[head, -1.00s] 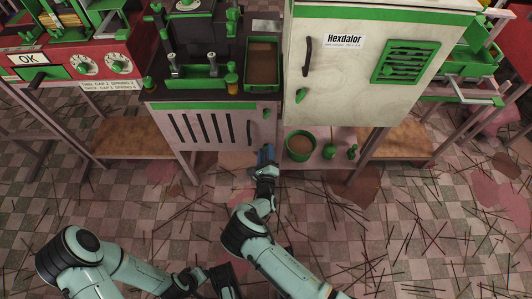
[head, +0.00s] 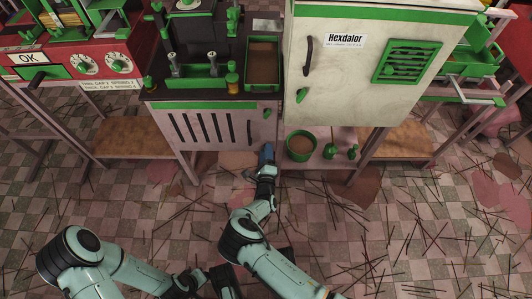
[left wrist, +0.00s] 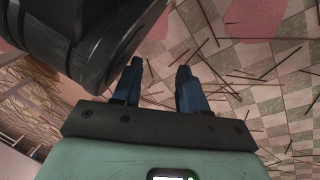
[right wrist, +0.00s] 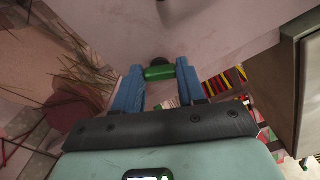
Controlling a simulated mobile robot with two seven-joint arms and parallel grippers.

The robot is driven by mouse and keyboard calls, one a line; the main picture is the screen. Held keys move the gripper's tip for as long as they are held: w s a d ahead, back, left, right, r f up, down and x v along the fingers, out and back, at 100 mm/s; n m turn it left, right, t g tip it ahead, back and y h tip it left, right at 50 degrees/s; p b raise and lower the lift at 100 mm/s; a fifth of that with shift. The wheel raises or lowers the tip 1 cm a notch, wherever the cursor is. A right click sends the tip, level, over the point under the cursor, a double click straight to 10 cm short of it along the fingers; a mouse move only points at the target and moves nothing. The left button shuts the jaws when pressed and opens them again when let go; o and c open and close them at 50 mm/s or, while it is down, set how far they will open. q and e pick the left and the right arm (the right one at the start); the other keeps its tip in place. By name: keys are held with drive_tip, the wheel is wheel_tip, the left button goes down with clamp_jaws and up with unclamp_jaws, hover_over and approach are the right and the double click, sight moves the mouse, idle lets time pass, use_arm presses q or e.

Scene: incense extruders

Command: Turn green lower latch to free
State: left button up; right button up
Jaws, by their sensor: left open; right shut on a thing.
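The green lower latch (right wrist: 160,73) is between the blue fingertips of my right gripper (right wrist: 158,76) in the right wrist view. Those fingers are shut on it, against the pale cabinet face. In the head view my right gripper (head: 267,153) is at the lower right of the pink cabinet door (head: 215,128) and hides the lower latch. A green upper latch (head: 267,113) shows above it on the same door. My left gripper (left wrist: 157,82) is open and empty over the floor in the left wrist view.
A white Hexdalor cabinet (head: 345,75) stands to the right. A green pot (head: 300,146) and small green pieces sit on the shelf below it, close to my right gripper. A red machine (head: 85,50) stands left. Thin sticks litter the checkered floor.

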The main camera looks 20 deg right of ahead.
drive_tip(key=shift+s+d+f, duration=0.1)
drive_tip(key=o, duration=1.1)
drive_tip(key=shift+c, duration=0.2)
use_arm(q)
wheel_tip(320, 180, up, 6)
drive_tip(key=w+d+t+p, duration=0.1)
drive_tip(key=w+d+p, duration=0.1)
drive_tip(key=p, duration=0.2)
use_arm(e)
drive_tip(key=v, duration=1.3)
drive_tip(key=shift+s, duration=0.15)
